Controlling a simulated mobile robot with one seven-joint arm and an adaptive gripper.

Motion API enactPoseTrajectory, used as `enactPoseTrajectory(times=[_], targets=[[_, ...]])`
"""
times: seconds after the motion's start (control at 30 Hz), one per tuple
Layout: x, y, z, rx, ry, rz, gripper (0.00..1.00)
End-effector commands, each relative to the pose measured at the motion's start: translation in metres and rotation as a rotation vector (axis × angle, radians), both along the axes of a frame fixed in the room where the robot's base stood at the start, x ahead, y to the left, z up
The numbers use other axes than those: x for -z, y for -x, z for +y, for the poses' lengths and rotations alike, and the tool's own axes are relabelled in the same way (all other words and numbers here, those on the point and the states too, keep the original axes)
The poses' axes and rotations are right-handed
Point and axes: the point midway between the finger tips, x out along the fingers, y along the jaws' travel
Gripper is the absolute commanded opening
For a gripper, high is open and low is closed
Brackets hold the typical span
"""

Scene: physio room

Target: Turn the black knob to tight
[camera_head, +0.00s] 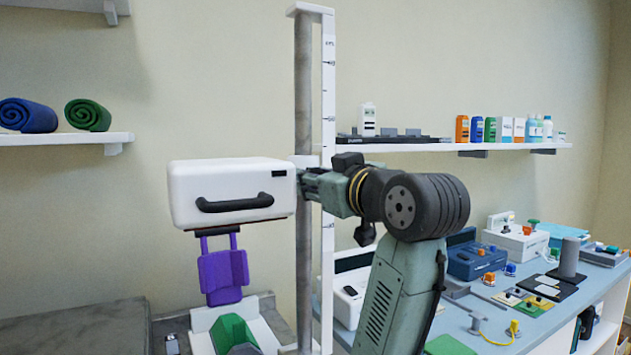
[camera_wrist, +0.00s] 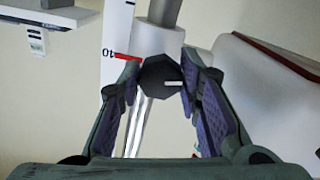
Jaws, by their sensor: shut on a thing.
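The black knob (camera_wrist: 160,77) sits on a white collar (camera_wrist: 159,40) around the upright pole, in the middle of the wrist view. A short white line marks its face, pointing to the right in that view. My gripper (camera_wrist: 160,88) is shut on the knob, one finger on each side of it. In the head view my gripper (camera_head: 307,183) is at the pole (camera_head: 303,95), beside the white box (camera_head: 232,192) with a black handle. The knob is hidden there by my gripper. No tight or loose label is readable.
A measuring scale (camera_head: 328,90) runs up beside the pole. A purple support (camera_head: 223,272) hangs under the white box. A shelf (camera_head: 450,147) with bottles is behind my arm. A blue-grey table (camera_head: 490,320) with several devices stands at the right.

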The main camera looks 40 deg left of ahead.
Motion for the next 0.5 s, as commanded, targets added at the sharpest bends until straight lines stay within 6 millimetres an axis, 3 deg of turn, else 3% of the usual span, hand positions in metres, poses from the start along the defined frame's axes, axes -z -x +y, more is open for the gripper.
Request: enactPoseTrajectory(times=[0.5], targets=[[-0.0003, -0.0005, -0.0004, 0.001, -0.188, 0.451, 0.04]])
